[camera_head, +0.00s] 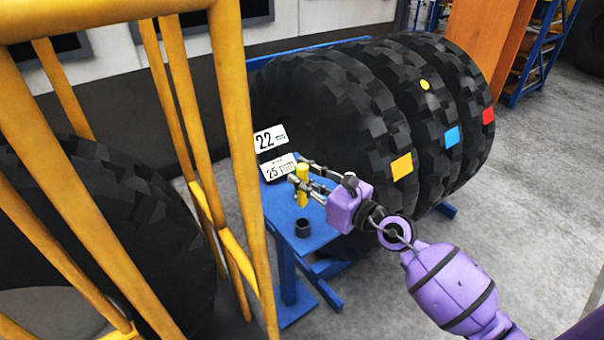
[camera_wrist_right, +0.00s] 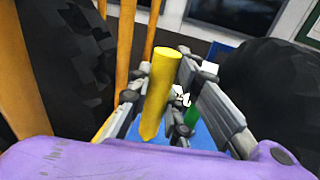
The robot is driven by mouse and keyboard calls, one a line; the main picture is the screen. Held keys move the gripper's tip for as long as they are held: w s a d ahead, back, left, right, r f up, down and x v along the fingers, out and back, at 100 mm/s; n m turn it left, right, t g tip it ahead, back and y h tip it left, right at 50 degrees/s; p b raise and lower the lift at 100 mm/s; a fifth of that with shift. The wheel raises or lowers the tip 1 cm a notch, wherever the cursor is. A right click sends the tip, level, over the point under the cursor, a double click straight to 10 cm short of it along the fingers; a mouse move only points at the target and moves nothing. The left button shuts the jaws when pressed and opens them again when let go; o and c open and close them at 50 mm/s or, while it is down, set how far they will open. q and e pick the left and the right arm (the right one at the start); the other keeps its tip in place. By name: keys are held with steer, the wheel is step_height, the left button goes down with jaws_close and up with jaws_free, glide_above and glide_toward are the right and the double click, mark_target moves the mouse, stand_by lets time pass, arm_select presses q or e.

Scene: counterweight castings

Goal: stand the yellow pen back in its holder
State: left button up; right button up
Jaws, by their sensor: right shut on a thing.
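The yellow pen (camera_head: 302,190) is held roughly upright between the fingers of my right gripper (camera_head: 302,177), which is shut on it. In the right wrist view the pen (camera_wrist_right: 158,90) stands out as a thick yellow rod, a little tilted, between the grey fingers. The small dark round holder (camera_head: 303,228) stands on the blue stand. In the head view the pen shows just above the holder and apart from it; its exact height over it is hard to tell. The holder cannot be made out in the wrist view. My left gripper is not in view.
The blue stand (camera_head: 283,204) carries white cards reading 22 (camera_head: 270,139) and 25 (camera_head: 279,168). Large black tyres (camera_head: 335,115) stand close behind it. Yellow bars (camera_head: 232,130) rise at the left. A green object (camera_wrist_right: 192,104) shows beyond the fingers.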

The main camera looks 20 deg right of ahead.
mark_target(303, 194)
step_height(303, 194, down, 3)
steer(key=shift+r+b, duration=0.2)
steer(key=shift+b, duration=0.35)
steer(key=shift+f+b, duration=0.6)
steer(key=shift+f, duration=0.4)
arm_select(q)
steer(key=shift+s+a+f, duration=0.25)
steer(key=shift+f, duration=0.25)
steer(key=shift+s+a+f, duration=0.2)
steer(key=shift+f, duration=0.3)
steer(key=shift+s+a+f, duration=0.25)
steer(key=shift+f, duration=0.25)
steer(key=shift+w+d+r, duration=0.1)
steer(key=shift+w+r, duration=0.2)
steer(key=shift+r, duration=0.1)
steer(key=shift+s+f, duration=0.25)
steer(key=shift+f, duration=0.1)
arm_select(e)
steer(key=shift+f, duration=0.2)
